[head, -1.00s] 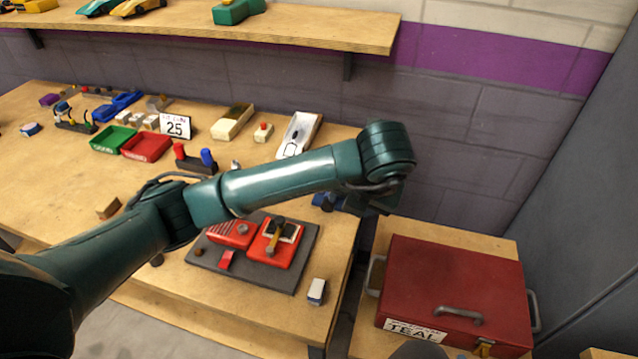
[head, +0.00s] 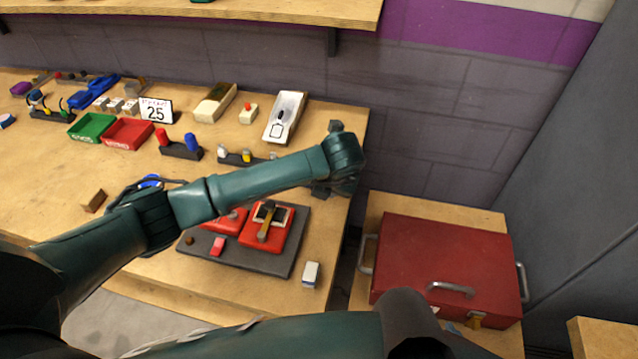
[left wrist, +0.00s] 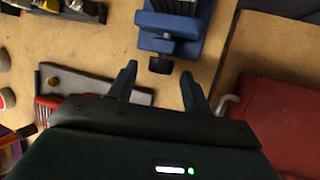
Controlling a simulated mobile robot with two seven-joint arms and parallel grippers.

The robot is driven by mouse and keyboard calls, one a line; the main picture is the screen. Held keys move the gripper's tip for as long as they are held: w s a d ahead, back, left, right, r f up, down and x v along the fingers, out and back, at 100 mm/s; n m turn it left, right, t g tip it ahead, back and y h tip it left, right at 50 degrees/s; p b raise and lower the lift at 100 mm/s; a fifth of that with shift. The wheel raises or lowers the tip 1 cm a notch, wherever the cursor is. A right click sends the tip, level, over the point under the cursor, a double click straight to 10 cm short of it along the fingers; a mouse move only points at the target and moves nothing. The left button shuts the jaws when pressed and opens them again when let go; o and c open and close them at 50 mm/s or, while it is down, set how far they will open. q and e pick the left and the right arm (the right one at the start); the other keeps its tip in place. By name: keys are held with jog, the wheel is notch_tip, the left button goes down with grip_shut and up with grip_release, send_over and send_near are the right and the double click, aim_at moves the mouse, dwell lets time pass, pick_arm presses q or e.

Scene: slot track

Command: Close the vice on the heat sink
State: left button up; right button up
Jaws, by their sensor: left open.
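In the left wrist view the blue vice (left wrist: 168,42) stands at the top, cut off by the frame edge. Its black screw knob (left wrist: 160,65) points towards my gripper. The dark, finned heat sink (left wrist: 175,7) shows at the top edge between the jaws; I cannot tell whether the jaws touch it. My left gripper (left wrist: 158,86) is open and empty, with its fingers spread just short of the knob on either side. In the head view my left wrist hides most of the vice and gripper. My right gripper is not in view.
A red toolbox (head: 450,260) stands right of the bench on a lower surface. A white tray (head: 293,108) lies behind my wrist. A small white-topped block (head: 311,273) sits near the bench's right edge.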

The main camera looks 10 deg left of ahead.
pick_arm(q)
jog(key=shift+w+a+f, duration=0.15)
jog(key=shift+w+f, duration=0.1)
jog(key=shift+f, duration=0.25)
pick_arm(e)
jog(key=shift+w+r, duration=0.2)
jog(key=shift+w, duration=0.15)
